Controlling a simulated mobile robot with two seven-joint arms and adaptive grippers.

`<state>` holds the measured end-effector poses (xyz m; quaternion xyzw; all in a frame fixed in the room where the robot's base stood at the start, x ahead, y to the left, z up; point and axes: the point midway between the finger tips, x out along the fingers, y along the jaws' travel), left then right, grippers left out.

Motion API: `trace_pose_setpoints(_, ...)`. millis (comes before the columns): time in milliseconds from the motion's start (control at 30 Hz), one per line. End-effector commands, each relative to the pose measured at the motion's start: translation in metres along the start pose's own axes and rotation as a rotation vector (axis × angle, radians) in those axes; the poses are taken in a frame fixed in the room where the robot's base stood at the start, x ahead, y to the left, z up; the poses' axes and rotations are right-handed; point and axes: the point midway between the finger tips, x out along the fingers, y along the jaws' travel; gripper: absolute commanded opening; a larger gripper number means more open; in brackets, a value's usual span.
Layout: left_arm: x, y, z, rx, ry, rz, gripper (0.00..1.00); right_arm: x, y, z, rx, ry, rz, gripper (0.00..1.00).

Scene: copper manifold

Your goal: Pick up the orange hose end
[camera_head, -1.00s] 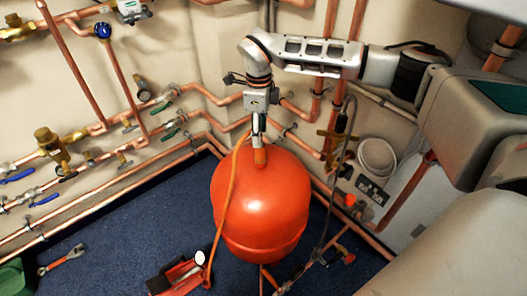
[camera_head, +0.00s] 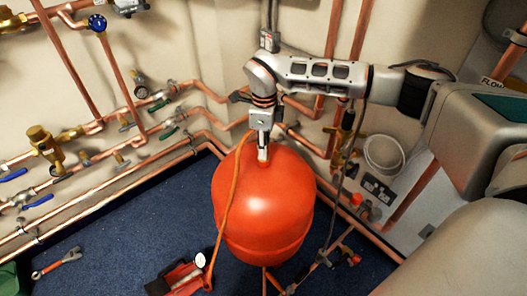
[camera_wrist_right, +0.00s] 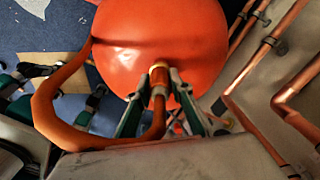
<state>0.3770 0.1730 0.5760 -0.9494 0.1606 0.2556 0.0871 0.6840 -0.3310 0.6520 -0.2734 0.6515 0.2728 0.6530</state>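The orange hose (camera_head: 229,200) hangs in an arc over the left side of the red tank (camera_head: 268,210). Its end rises at the tank's top; in the right wrist view the orange hose end (camera_wrist_right: 158,88) has a brass-coloured tip. My right gripper (camera_head: 263,158) points down at the top of the tank. In the wrist view the fingers of this gripper (camera_wrist_right: 160,82) stand close on both sides of the hose end and look shut on it. Whether the tip still touches the tank cannot be told.
Copper pipes with valves (camera_head: 130,165) line the wall at left and behind the tank. A red tool with a gauge (camera_head: 182,277) and a wrench (camera_head: 58,264) lie on the blue floor (camera_head: 130,235). A white ring-shaped item (camera_head: 384,154) is at right.

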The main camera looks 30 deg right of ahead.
Motion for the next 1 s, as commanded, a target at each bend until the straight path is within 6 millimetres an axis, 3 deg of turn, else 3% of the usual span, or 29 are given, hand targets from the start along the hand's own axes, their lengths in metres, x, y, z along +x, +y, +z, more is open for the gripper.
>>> trace_pose_setpoints(333, -0.001, -0.001, 0.007, 0.001, -0.015, -0.002, 0.40, 0.001, 0.000, -0.001, 0.000, 0.002, 0.000, 0.00)
trace_pose_setpoints(467, -0.002, -0.003, 0.002, 0.006, -0.008, -0.005, 0.40, -0.011, -0.001, 0.000, 0.000, -0.001, -0.003, 0.00)
trace_pose_setpoints(667, -0.003, -0.012, -0.001, 0.036, -0.016, -0.021, 0.40, -0.057, -0.002, 0.002, 0.000, -0.009, -0.011, 0.00)
trace_pose_setpoints(1000, -0.013, -0.026, 0.015, 0.073, -0.064, -0.043, 0.40, -0.149, -0.002, 0.001, 0.002, -0.008, -0.009, 0.00)
